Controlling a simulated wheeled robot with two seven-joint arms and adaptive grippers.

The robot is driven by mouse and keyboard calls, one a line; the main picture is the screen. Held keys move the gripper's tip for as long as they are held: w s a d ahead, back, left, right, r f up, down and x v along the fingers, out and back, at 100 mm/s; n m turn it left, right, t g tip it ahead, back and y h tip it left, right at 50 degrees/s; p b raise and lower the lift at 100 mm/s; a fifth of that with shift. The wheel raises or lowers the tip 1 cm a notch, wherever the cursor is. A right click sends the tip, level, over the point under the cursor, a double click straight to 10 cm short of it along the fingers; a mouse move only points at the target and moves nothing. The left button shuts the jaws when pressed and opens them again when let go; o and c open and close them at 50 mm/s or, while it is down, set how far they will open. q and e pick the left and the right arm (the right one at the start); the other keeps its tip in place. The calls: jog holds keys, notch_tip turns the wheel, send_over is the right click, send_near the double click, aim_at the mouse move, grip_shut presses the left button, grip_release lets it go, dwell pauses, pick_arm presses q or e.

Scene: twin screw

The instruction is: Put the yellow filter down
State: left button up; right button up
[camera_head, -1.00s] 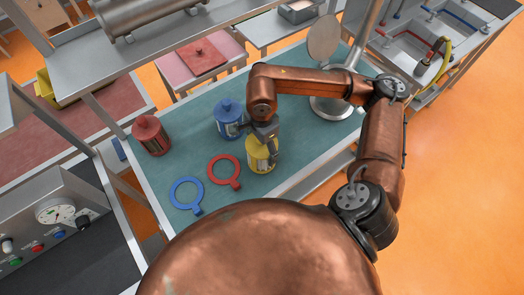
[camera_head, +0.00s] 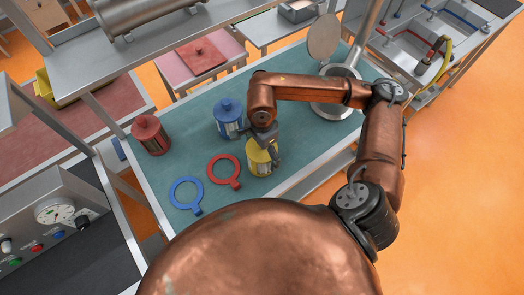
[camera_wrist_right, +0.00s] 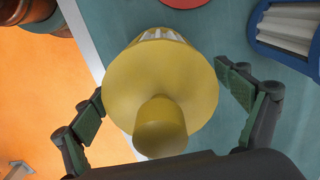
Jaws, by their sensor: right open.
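The yellow filter (camera_head: 261,160) stands upright on the teal table top (camera_head: 185,140), near its front edge. My right gripper (camera_head: 272,152) is at the filter's top. In the right wrist view the yellow filter (camera_wrist_right: 162,85) sits between the two fingers of my right gripper (camera_wrist_right: 160,98). The fingers are spread, with gaps visible on both sides of the filter's cap. My left gripper is not in view.
A blue filter (camera_head: 229,118) stands just behind the yellow one, and a red filter (camera_head: 150,136) stands at the left. A red ring (camera_head: 238,183) and a blue ring (camera_head: 174,190) lie flat to the left. A round stand (camera_head: 333,108) is at the right.

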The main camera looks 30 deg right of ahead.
jog(key=shift+r, duration=0.1)
notch_tip(320, 180, up, 12)
jog(key=shift+r, duration=0.1)
dwell(0.4)
dwell(0.5)
